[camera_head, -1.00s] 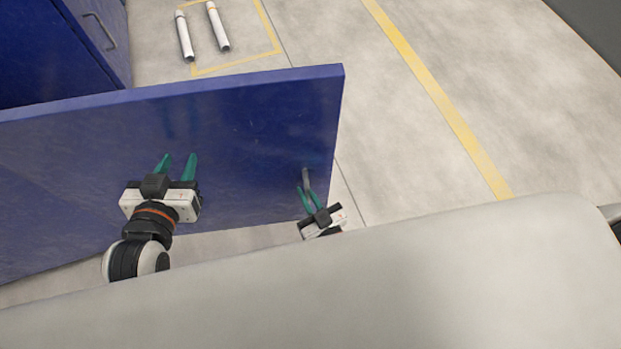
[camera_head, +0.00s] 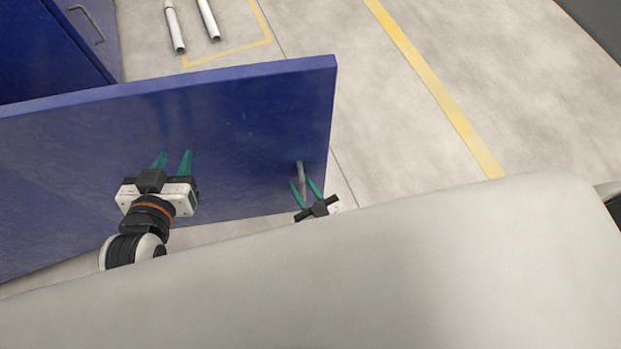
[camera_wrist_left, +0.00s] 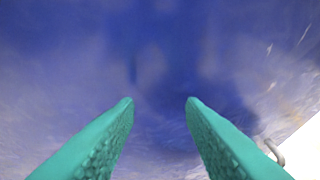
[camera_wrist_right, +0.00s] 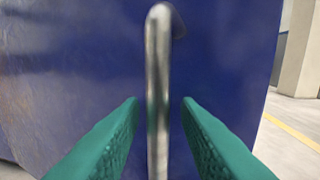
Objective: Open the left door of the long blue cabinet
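The blue cabinet door (camera_head: 230,120) stands swung out across the head view, with its free edge at the right. Its grey metal handle (camera_head: 301,177) is near that edge. My right gripper (camera_head: 308,188) is open at the handle; in the right wrist view the handle (camera_wrist_right: 158,80) stands upright between the two green fingers, with gaps on both sides. My left gripper (camera_head: 172,160) is open and empty, facing the door's surface; in the left wrist view its fingers are apart with only blue door (camera_wrist_left: 160,60) before them. Whether the left fingertips touch the door cannot be told.
Another blue cabinet front with a handle (camera_head: 87,24) is at the upper left. Two white pipes (camera_head: 174,27) lie on the floor inside a yellow outline. The floor (camera_head: 400,130) right of the door is clear, with a yellow stripe (camera_head: 440,92).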

